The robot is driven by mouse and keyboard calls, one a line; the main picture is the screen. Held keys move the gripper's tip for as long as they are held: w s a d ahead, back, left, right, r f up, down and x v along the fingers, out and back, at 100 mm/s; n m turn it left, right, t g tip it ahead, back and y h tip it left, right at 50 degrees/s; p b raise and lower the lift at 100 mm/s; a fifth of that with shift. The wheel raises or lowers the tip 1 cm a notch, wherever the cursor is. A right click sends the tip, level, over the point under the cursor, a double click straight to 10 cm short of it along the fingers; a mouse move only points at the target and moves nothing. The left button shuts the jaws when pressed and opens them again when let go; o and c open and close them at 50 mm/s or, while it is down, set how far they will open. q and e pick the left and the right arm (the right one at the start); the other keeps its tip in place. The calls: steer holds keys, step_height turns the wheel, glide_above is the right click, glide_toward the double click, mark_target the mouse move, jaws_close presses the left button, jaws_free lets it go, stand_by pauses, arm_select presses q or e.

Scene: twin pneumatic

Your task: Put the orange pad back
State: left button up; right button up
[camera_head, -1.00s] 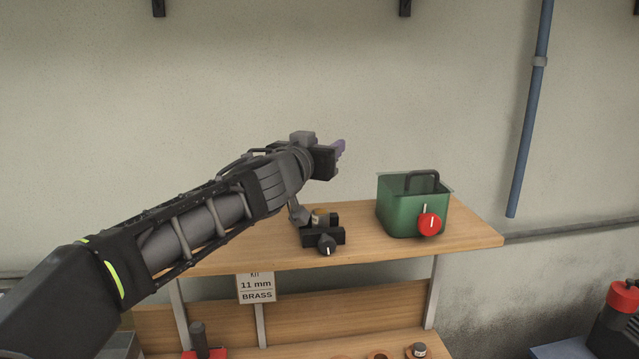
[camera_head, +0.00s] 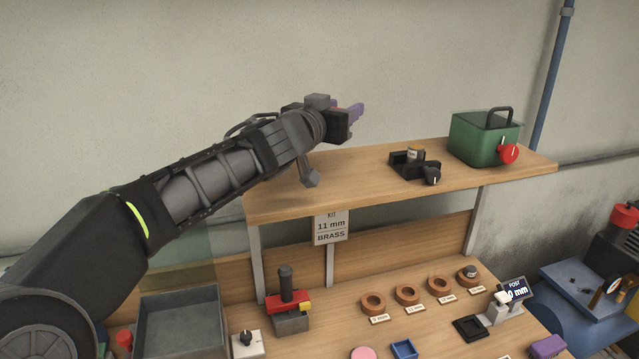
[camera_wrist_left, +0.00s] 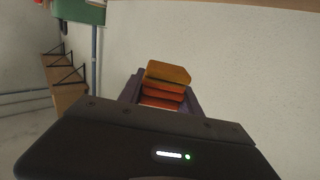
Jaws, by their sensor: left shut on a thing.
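My left gripper (camera_head: 354,110) is raised above the left part of the upper wooden shelf, in front of the wall. It is shut on the orange pad. In the left wrist view, the pad (camera_wrist_left: 167,73) shows as orange and yellow-orange layers between the purple fingers of the gripper (camera_wrist_left: 163,92). In the head view the fingers and wrist hide most of the pad.
The upper shelf (camera_head: 300,200) bears a black fixture with a knob (camera_head: 420,168) and a green box with a red knob (camera_head: 480,140).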

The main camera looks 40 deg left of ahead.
arm_select(q)
steer(key=b, duration=0.6)
glide_above(340, 175)
step_height(340, 175, down, 6)
steer(key=shift+f, duration=0.15)
steer(key=shift+f, duration=0.1)
step_height(340, 175, down, 4)
steer(key=b, duration=0.4)
steer(key=shift+w+r, duration=0.1)
steer(key=shift+r, duration=0.1)
steer(key=shift+f, duration=0.15)
steer(key=o, duration=1.3)
steer(key=shift+o, duration=0.2)
